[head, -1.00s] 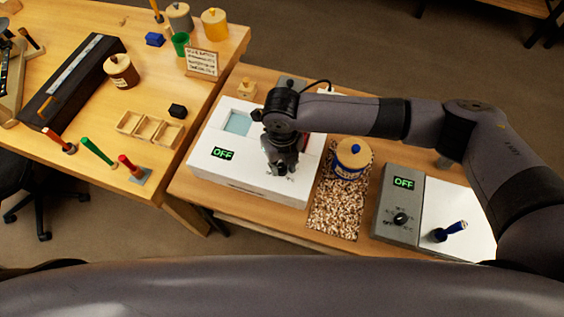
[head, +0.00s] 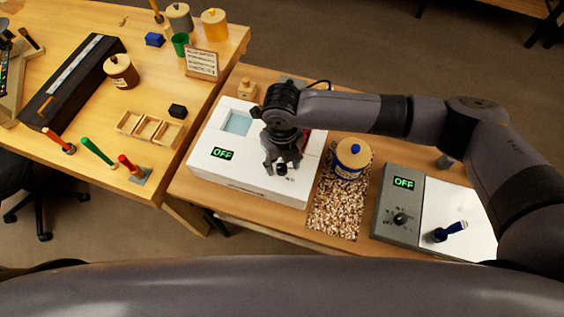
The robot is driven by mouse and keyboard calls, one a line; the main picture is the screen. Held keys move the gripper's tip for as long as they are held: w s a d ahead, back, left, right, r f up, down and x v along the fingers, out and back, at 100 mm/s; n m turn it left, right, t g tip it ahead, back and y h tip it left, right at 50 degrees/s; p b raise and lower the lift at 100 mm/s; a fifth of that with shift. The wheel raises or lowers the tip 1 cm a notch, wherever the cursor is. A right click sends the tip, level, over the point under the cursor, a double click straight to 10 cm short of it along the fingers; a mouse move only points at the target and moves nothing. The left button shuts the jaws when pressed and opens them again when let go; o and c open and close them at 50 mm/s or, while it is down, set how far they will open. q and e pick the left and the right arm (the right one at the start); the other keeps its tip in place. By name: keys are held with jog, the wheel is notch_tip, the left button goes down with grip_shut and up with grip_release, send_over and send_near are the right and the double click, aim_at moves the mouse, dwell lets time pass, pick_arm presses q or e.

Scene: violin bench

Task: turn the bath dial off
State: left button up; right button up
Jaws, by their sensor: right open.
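The bath is a white box (head: 215,170) with a square blue-grey water opening (head: 238,122) in its top, on the right-hand bench. Its green display (head: 222,154) reads OFF. My right gripper (head: 282,172) is open, pointing down over the right part of the bath's top. The bath dial (head: 281,168) shows only as a small dark knob at the fingertips; the fingers hide most of it, and I cannot tell whether they touch it. My left gripper is not in view.
A grey unit (head: 390,222) with its own dial (head: 400,218) and OFF display stands at the right. A blue jar with a yellow lid (head: 352,152) stands on a speckled mat (head: 335,212). The left bench (head: 90,180) holds jars, tools and a wooden divided tray (head: 150,128).

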aim_at(282, 168)
notch_tip(282, 168, up, 11)
dwell(0.3)
jog(key=shift+s+f, duration=0.1)
dwell(0.4)
